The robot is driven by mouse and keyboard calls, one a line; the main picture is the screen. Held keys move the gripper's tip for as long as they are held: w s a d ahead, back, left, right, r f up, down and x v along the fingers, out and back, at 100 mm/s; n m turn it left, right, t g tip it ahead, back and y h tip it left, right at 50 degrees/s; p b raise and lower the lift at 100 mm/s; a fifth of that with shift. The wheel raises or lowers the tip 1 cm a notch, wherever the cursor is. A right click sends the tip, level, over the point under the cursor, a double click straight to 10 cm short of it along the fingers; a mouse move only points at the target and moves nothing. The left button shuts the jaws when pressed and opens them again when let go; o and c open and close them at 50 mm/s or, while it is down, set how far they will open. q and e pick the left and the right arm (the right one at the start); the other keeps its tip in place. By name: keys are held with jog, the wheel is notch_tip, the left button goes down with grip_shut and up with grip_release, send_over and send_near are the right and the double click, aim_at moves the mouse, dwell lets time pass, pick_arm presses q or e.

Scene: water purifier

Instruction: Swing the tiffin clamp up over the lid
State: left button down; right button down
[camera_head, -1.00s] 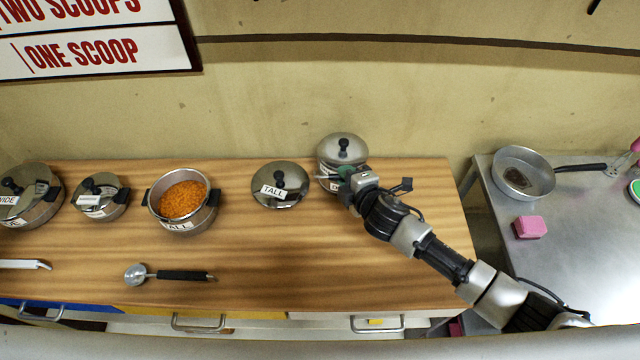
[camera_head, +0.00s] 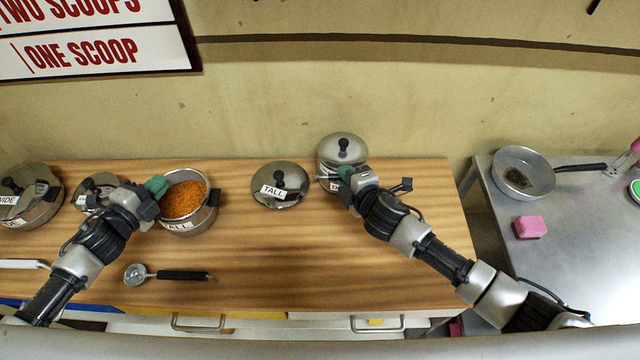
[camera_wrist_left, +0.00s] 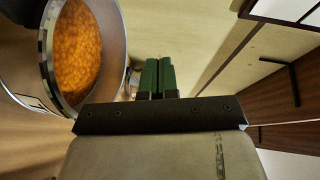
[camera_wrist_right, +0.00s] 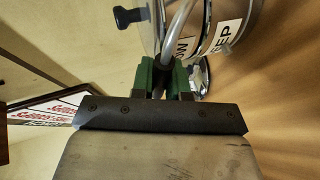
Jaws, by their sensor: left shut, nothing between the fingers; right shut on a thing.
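The steel tiffin (camera_head: 328,168) stands at the back of the wooden counter, with its domed lid (camera_head: 343,146) and dark knob on top. The tiffin and its labels also show at the top of the right wrist view (camera_wrist_right: 218,38). My right gripper (camera_head: 343,174) is at its front side, shut on the clamp, a grey curved rod (camera_wrist_right: 180,38) between the green fingers. The rod runs up beside the tiffin; its far end is out of view. My left gripper (camera_head: 158,186) is shut and empty beside the pot of orange grains; its green fingers (camera_wrist_left: 157,78) are together.
The open pot (camera_head: 203,220) of orange grains is right of my left gripper. A lid labelled TALL (camera_head: 281,200) lies between pot and tiffin. A ladle (camera_head: 170,275) lies in front. Lidded pots (camera_head: 38,205) stand at far left. A pan (camera_head: 520,175) is on the right-hand metal table.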

pick_arm(q)
jog(key=s+d+f+m+g+h, duration=0.2)
jog(key=d+m+h, duration=0.15)
jog(key=d, duration=0.95)
jog(key=m+g+h, duration=0.3)
jog(key=h, duration=0.1)
send_near(333, 179)
jog(key=d, duration=0.4)
jog(key=w, duration=0.1)
jog(key=w+d, duration=0.1)
jog(key=shift+w+n, duration=0.25)
jog(key=shift+w, duration=0.15)
jog(key=shift+w+d+f, duration=0.1)
jog(key=shift+w+f, duration=0.1)
jog(key=shift+w, duration=0.25)
